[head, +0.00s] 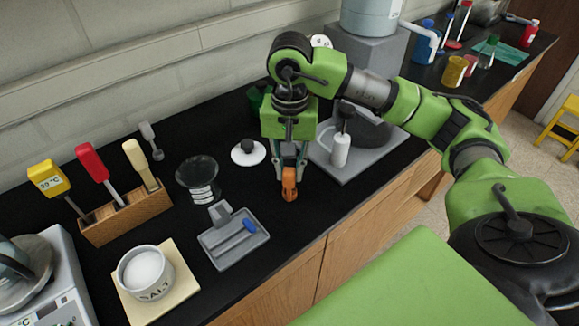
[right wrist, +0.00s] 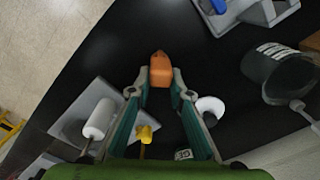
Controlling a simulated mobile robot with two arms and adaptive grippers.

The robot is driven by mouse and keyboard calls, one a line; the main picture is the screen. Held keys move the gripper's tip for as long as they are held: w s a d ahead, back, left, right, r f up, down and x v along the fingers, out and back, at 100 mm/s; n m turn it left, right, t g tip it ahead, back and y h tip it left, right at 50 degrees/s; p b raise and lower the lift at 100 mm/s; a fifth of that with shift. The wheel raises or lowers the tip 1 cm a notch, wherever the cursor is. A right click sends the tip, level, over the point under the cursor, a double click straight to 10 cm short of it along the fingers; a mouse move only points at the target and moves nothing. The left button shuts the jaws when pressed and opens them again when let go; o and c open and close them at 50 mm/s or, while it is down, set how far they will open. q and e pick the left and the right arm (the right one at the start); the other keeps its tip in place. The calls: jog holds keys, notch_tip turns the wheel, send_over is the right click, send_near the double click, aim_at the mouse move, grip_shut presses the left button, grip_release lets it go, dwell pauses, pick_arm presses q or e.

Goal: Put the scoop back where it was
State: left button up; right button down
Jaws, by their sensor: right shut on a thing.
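My right gripper (head: 289,172) is shut on a small orange piece (head: 289,184), held low over the black bench near its front edge. In the right wrist view the orange piece (right wrist: 161,70) sits between the fingertips (right wrist: 160,84). It may be the scoop or its handle; I cannot make out its full shape. A grey slotted tray (head: 212,258) lies to the left of the gripper, with a blue-handled tool (head: 248,226) in it. A white bowl marked SALT (head: 146,276) stands further left on a pale board. My left gripper is out of view.
A wooden block (head: 125,218) holds yellow, red and cream-handled tools. A dark labelled cup (head: 197,178) and a white disc with a black knob (head: 248,152) stand behind the tray. A grey plate with a stand (head: 340,150) is right of the gripper.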

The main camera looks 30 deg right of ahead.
jog(key=c, duration=1.9)
grip_release()
jog(key=shift+f, duration=0.1)
jog(key=shift+r, duration=0.35)
notch_tip(320, 180, up, 3)
jog(key=shift+w, duration=0.1)
notch_tip(320, 180, up, 9)
jog(key=shift+f+p, duration=0.15)
jog(key=shift+p, duration=0.25)
